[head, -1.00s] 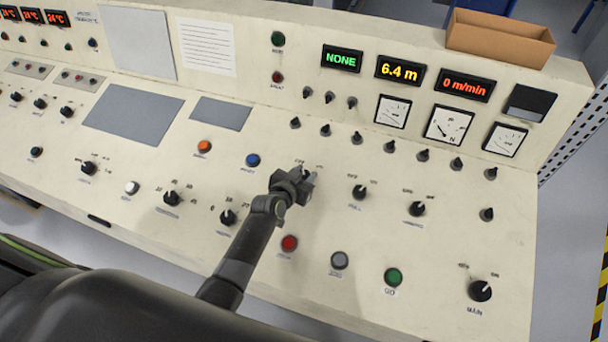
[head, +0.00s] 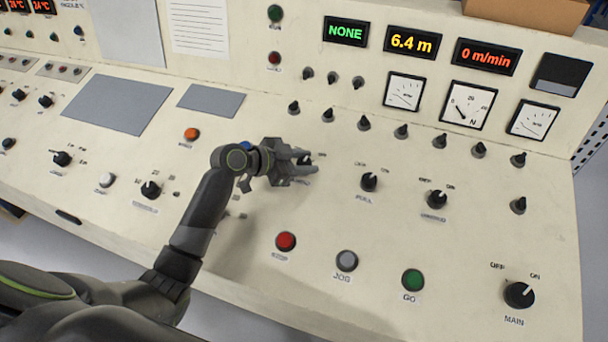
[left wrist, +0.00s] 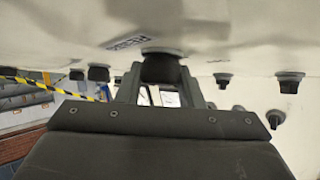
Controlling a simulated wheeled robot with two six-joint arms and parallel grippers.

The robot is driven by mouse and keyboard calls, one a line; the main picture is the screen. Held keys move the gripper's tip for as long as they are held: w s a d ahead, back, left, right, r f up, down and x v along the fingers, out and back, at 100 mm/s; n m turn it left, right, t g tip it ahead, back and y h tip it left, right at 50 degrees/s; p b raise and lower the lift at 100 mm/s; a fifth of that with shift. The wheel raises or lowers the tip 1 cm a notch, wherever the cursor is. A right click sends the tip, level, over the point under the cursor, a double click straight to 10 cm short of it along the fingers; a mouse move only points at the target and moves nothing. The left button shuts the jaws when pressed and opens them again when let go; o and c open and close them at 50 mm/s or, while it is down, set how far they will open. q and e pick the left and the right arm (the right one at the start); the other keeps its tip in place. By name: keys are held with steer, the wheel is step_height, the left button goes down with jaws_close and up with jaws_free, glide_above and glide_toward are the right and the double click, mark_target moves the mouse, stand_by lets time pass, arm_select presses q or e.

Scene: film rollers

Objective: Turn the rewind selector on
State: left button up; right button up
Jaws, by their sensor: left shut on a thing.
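The rewind selector is a black rotary knob (left wrist: 160,67) in the left wrist view, with a small label beside it that seems to read REWIND. In the head view only a little of the selector (head: 304,160) shows at the fingertips. My left gripper (head: 307,166) is shut on it, with one finger on each side; the fingers (left wrist: 160,85) also show in the left wrist view. The gripper hides most of the knob's dial marks, so I cannot tell its pointer direction. My right gripper is out of view.
The pull (head: 369,181) and unwind (head: 437,199) selectors stand to the right. Below are the red stop (head: 285,241), grey jog (head: 347,260) and green go (head: 413,280) buttons. The main switch (head: 519,295) is at lower right. A display (head: 346,31) reads NONE.

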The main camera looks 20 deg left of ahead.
arm_select(q)
steer(key=m+g+b, duration=0.1)
steer(key=m+h+b, duration=0.1)
steer(key=b, duration=0.1)
steer(key=shift+f+m+g, duration=0.3)
steer(key=shift+g, duration=0.1)
steer(key=shift+r+m+g+h+b, duration=0.2)
steer(key=shift+m+g+h+b, duration=0.1)
steer(key=shift+m+g+b, duration=0.7)
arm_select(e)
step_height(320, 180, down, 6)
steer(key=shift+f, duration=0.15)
arm_select(q)
steer(key=o, duration=1)
steer(key=shift+c, duration=0.2)
steer(key=shift+r, duration=0.1)
steer(key=b+v, duration=0.2)
steer(key=v, duration=1.5)
steer(key=shift+a, duration=0.2)
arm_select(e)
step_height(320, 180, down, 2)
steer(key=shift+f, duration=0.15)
arm_select(q)
steer(key=shift+s, duration=0.15)
